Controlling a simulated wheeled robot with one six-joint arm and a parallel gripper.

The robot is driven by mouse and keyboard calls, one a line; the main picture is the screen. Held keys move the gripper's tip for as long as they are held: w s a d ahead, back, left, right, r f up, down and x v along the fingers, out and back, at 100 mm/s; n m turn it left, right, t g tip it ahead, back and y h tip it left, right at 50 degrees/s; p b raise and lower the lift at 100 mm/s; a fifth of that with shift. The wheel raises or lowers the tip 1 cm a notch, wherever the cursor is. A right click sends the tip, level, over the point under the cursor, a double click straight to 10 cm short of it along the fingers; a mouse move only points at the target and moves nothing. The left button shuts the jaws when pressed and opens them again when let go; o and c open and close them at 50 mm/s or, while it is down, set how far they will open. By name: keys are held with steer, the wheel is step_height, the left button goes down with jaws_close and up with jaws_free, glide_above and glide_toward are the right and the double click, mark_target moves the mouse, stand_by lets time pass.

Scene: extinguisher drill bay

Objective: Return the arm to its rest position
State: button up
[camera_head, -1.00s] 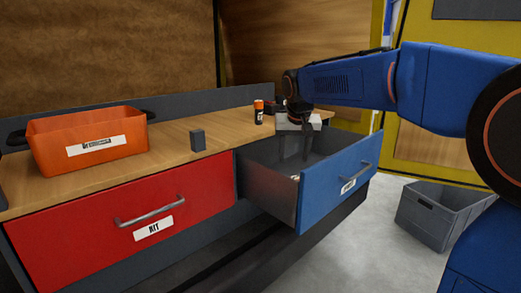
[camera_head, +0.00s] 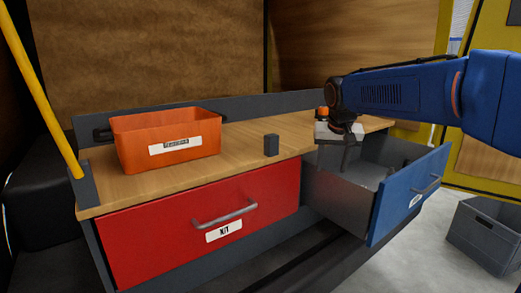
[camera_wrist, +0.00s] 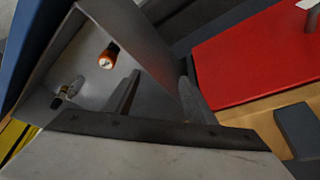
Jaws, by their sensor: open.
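My gripper (camera_head: 338,158) hangs over the left part of the open blue drawer (camera_head: 412,192), with its fingers pointing down. In the wrist view my gripper (camera_wrist: 159,82) has its two dark fingers spread apart, with nothing between them. The arm reaches in from the right, bent down at the wrist. The wrist view shows an orange cylinder with a pale end (camera_wrist: 108,57) and a small metallic piece (camera_wrist: 67,92) inside the drawer, clear of the fingers.
An orange bin (camera_head: 168,143) and a small dark grey block (camera_head: 271,145) stand on the wooden worktop (camera_head: 238,148). The red drawer (camera_head: 170,222) below is shut. A grey crate (camera_head: 488,233) sits on the floor at right. A yellow pole (camera_head: 40,90) stands at far left.

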steer(key=s+d+f, duration=0.2)
steer(key=s+f, duration=0.3)
steer(key=s, duration=0.7)
steer(key=s+d+f+n, duration=0.1)
steer(key=s+f, duration=0.4)
steer(key=s, duration=0.7)
steer(key=s+d+f, duration=0.3)
steer(key=s+f, duration=0.2)
steer(key=s, duration=0.7)
steer(key=shift+d+f+n+y, duration=0.3)
steer(key=shift+d+f+n, duration=0.1)
